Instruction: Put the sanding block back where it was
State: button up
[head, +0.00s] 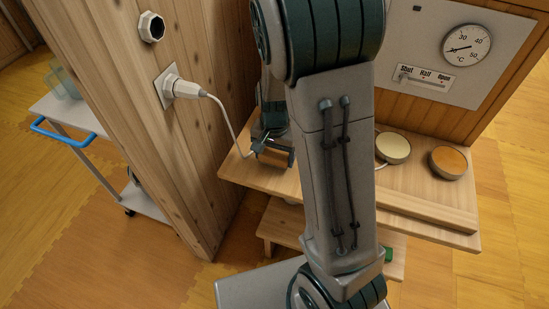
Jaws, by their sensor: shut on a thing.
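My gripper (273,152) is at the left end of the wooden shelf, close to the wooden wall. It is shut on a small brown block, which I take to be the sanding block (275,158). Only part of the block shows between the dark fingers, and I cannot tell whether it touches the shelf. My arm crosses the middle of the view and hides part of the shelf.
A round cream-topped jar (394,147) and an orange-topped jar (449,162) stand on the wooden shelf (420,197) to the right. A white cord (235,122) hangs from a wall plug near my gripper. A trolley (85,125) stands at left.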

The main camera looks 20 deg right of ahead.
jog(key=shift+f, duration=0.8)
jog(key=shift+f+b, duration=0.3)
jog(key=shift+f, duration=0.15)
jog(key=shift+f, duration=0.1)
jog(key=shift+s, duration=0.1)
